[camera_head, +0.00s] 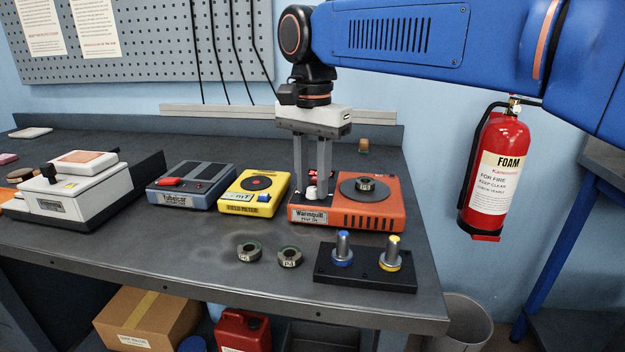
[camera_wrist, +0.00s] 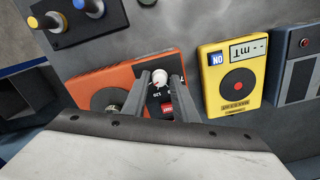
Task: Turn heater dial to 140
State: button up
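The heater (camera_head: 347,217) is an orange box labelled Warmquill near the bench's front right, with a round dark hotplate. Its white dial (camera_head: 311,192) sits on the left part of its top, beside a red switch. My gripper (camera_head: 310,197) points straight down over the dial, with its two grey fingers apart. In the wrist view the white dial (camera_wrist: 160,79) shows between the fingertips (camera_wrist: 160,76), and the red switch (camera_wrist: 166,107) lies behind it. I cannot tell whether the fingers touch the dial. Small markings near the dial are too blurred to read surely.
A dark ring (camera_head: 366,183) rests on the hotplate. A yellow meter (camera_head: 254,193) and a blue-grey device (camera_head: 189,187) stand left. Two rings (camera_head: 289,257) and a black block (camera_head: 366,272) with two posts lie in front. A fire extinguisher (camera_head: 495,178) hangs right.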

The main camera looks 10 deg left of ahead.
aim_at(313, 187)
jog(key=shift+o, duration=0.9)
notch_tip(313, 187, up, 17)
jog(key=shift+r, duration=0.2)
jog(key=s+d+f+n+t, duration=0.1)
jog(key=s+d+f, duration=0.1)
jog(key=d+f, duration=0.75)
jog(key=s+d+f+n+t, duration=0.1)
jog(key=d+f, duration=0.4)
jog(key=d, duration=0.9)
jog(key=s+d+f+n+t, duration=0.1)
jog(key=s+d+f, duration=0.3)
jog(key=f, duration=0.4)
jog(key=s+d+f+n+t, duration=0.1)
jog(key=s+d+f, duration=0.4)
jog(key=f, duration=0.2)
jog(key=s+d+f+n, duration=0.1)
jog(key=s+d+f, duration=0.3)
jog(key=f, duration=0.4)
jog(key=shift+s+d+f+t, duration=0.2)
jog(key=shift+d+f+t, duration=0.15)
jog(key=shift+d+t, duration=0.05)
